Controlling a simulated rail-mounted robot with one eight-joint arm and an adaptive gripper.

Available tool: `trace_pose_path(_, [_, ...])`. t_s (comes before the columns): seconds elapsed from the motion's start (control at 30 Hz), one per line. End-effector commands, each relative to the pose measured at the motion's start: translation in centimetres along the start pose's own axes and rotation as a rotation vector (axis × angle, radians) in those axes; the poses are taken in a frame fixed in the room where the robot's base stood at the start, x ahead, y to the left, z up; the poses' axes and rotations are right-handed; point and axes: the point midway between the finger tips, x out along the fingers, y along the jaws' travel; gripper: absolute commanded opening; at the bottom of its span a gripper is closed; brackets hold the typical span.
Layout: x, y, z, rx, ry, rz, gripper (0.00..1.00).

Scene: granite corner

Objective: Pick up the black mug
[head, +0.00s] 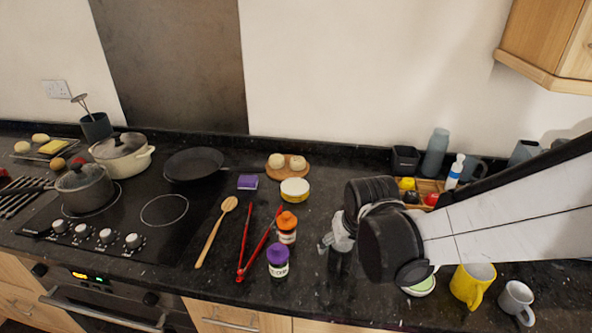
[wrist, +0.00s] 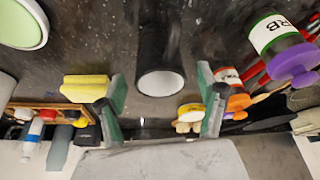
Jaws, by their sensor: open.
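The black mug (wrist: 152,35) shows in the wrist view as a dark cylinder with a pale round end. It lies in line with the gap between my fingers. In the head view it is hard to tell from the dark worktop, and my arm covers much of that spot. My gripper (wrist: 162,82) is open, with its green-grey fingers on either side of the mug's pale end. The wrist view does not show clearly whether they touch it. In the head view my gripper (head: 335,242) points down, right of the orange-lidded jar.
An orange-lidded jar (head: 287,228), a purple-lidded jar (head: 278,262) and red tongs (head: 245,245) lie to the left. A green-topped bowl (head: 421,287), yellow mug (head: 471,283) and grey mug (head: 516,299) stand to the right. A yellow block (wrist: 86,88) is beside one finger.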

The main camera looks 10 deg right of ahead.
Motion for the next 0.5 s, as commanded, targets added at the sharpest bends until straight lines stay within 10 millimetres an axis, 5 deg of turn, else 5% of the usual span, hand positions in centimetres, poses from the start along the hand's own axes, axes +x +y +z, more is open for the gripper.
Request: trace_pose_path(0.5, [3.5, -0.1, 0.1, 0.000, 0.000, 0.000, 0.70])
